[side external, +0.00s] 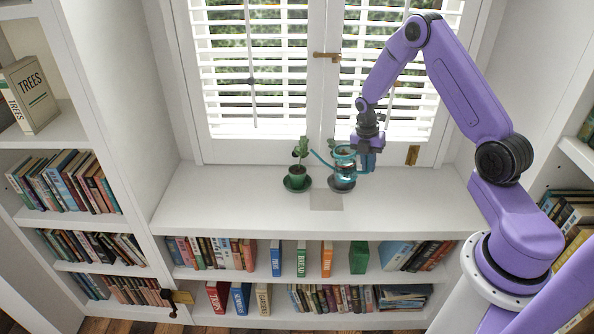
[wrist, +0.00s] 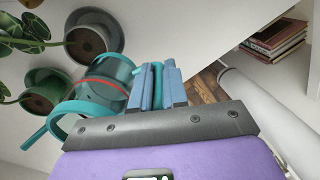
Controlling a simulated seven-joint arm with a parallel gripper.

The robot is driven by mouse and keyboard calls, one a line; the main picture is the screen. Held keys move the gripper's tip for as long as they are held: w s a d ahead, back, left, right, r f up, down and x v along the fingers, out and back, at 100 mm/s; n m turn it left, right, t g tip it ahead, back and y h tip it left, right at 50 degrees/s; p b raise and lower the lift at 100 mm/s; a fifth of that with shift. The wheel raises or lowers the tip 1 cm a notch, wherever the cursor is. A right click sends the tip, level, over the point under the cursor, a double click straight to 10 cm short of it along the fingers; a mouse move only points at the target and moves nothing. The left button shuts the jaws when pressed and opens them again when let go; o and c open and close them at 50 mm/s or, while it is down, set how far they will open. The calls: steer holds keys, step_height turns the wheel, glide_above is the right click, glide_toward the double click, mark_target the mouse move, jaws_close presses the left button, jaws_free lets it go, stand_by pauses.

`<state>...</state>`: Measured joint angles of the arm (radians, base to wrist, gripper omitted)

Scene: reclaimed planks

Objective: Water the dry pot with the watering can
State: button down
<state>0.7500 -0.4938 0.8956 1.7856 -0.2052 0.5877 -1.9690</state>
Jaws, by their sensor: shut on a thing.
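My gripper (side external: 368,158) is shut on the handle of a clear teal watering can (side external: 345,160), which looks about upright with its spout pointing left. In the wrist view the can (wrist: 108,78) shows a red line around it, and its handle sits between my blue fingers (wrist: 158,85). A green pot (side external: 297,180) with a leafy plant stands on a dark saucer to the left. A second pot (wrist: 88,40) on a grey saucer (wrist: 118,28) shows brown soil; in the side view it is mostly hidden behind or below the can. I cannot tell which soil is dry.
The white shelf top (side external: 230,205) is clear to the left and right of the pots. A grey square (side external: 326,200) lies in front of them. The shuttered window (side external: 255,70) stands close behind. Books (side external: 212,253) fill the shelves below.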

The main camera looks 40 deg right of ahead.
steer(key=shift+f, duration=0.15)
steer(key=shift+d+t, duration=0.1)
steer(key=shift+t, duration=0.2)
steer(key=shift+s+d+f+t+y, duration=0.15)
steer(key=shift+s+f+t+y, duration=0.25)
steer(key=shift+f+t, duration=0.1)
stand_by(0.5)
